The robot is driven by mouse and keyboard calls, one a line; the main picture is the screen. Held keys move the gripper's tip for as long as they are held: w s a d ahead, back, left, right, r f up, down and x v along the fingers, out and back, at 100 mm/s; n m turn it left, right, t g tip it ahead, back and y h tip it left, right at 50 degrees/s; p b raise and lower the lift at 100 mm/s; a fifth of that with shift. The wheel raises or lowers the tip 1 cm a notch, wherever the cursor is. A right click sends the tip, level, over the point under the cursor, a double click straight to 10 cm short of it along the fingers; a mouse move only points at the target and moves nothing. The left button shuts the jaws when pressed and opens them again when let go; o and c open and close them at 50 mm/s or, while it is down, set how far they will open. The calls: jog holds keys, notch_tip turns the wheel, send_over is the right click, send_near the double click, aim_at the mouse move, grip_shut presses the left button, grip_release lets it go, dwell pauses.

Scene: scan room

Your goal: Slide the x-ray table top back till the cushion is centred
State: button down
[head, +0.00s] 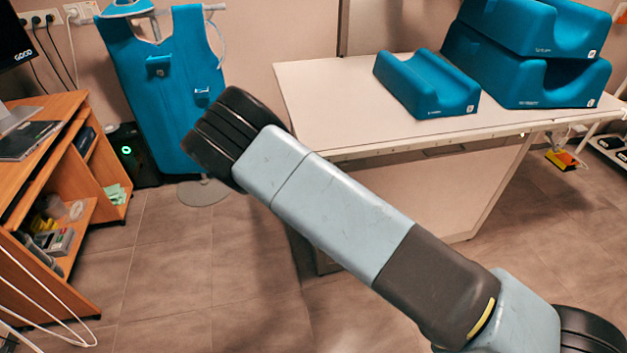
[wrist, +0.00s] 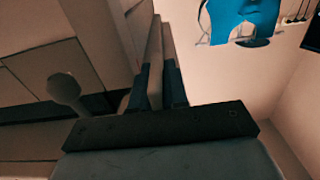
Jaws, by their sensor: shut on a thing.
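The white x-ray table top (head: 318,100) spans the right half of the head view. A single blue cushion (head: 427,84) with a hollowed top sits on it, left of two larger stacked blue cushions (head: 530,55). My gripper (wrist: 160,84) shows in the wrist view, its dark fingers on either side of a pale slab edge. That edge looks like the table top (wrist: 155,50), and the gripper is shut on it. In the head view my arm crosses the picture and the gripper is not visible. The cushions do not show in the wrist view.
A blue lead apron (head: 165,90) hangs on a stand left of the table. A wooden desk (head: 50,170) with shelves stands at the far left. A pale knob (wrist: 64,88) shows left in the wrist view.

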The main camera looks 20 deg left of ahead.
jog(key=shift+w+a, duration=0.25)
jog(key=shift+w, duration=0.15)
jog(key=c, duration=1.2)
grip_release()
jog(key=shift+c, duration=0.2)
jog(key=v, duration=1.4)
jog(key=shift+f, duration=0.15)
